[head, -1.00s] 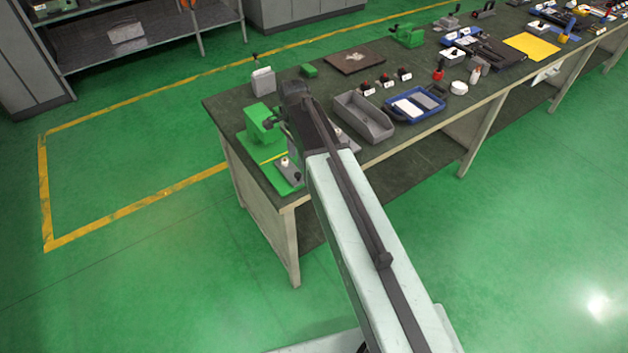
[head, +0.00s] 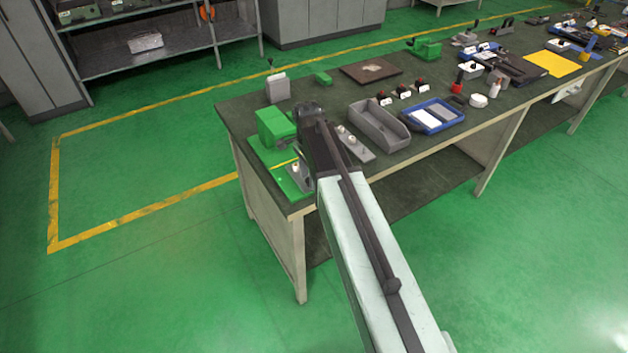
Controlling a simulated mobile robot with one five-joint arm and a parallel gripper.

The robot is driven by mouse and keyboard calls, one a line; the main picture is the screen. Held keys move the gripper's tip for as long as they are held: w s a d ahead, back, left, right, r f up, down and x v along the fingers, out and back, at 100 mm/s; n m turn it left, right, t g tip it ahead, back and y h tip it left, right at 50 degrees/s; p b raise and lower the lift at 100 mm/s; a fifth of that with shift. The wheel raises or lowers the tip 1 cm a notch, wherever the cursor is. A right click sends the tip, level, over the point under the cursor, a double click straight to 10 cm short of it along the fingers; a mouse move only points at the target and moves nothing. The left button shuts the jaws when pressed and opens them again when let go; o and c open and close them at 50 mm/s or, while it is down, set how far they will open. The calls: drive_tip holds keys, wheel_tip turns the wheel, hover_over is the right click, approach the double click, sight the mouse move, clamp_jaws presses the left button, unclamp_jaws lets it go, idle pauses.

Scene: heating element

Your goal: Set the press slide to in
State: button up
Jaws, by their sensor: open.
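A green press-like device stands at the left end of the bench, with a green block (head: 275,126) at the back and a flat green base plate (head: 276,175) in front. A yellow strip (head: 284,162) runs across the plate. A small grey fitting with a light knob (head: 296,170) sits at its right. The slide itself cannot be made out clearly; my arm covers the device's right side. My gripper (head: 308,135) is at the dark end of my arm, just right of the green block. Its fingers are mostly hidden by the wrist, and I see nothing held. Contact cannot be told.
A grey plate with small knobs (head: 357,148) lies right of my wrist, then a grey open bin (head: 379,127) and a blue tray (head: 433,117). A grey box (head: 277,88) with a lever stands behind the green block. The floor left of the bench is clear.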

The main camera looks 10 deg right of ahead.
clamp_jaws()
idle(1.4)
